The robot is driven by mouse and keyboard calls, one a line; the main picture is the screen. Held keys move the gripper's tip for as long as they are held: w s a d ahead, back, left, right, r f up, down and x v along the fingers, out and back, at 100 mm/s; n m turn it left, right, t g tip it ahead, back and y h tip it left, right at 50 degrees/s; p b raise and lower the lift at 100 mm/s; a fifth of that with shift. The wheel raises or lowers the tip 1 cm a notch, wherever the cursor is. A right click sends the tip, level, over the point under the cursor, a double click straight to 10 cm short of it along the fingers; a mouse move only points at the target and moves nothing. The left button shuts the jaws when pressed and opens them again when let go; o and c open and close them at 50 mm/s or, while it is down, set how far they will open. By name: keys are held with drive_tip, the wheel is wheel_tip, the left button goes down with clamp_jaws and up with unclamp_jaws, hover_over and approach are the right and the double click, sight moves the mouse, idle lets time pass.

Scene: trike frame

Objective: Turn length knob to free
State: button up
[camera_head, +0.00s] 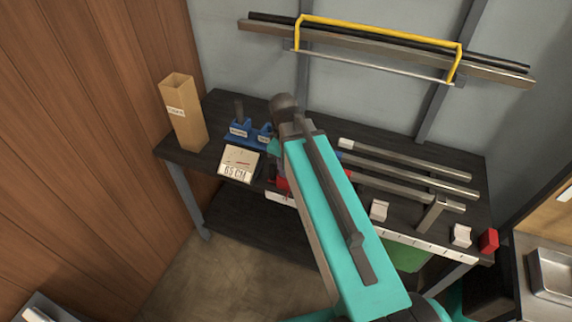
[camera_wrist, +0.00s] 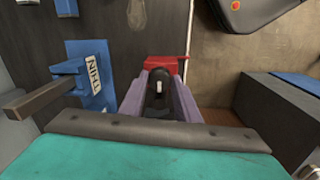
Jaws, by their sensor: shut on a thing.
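A dark round knob (camera_wrist: 158,100) with a small white mark sits between the two purple fingers of my gripper (camera_wrist: 159,84) in the wrist view. My gripper is shut on it. A red block (camera_wrist: 166,66) lies just beyond the fingertips. No words or scale by the knob are readable.
A blue fixture labelled THIN (camera_wrist: 92,85) with a brown bar stands left of my gripper. A dark bench (camera_head: 205,158) carries blue holders (camera_head: 240,130), a 65 CM card (camera_head: 238,163), a tall box (camera_head: 183,115) and metal tubes (camera_head: 410,168).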

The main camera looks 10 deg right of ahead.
drive_tip(key=o, duration=1)
drive_tip(key=shift+o, duration=0.2)
drive_tip(key=shift+r, duration=0.2)
wheel_tip(320, 180, up, 13)
drive_tip(key=b, duration=0.3)
drive_tip(key=shift+s+a+r, duration=0.2)
drive_tip(key=shift+s+a, duration=0.1)
drive_tip(key=shift+a, duration=0.05)
idle(0.7)
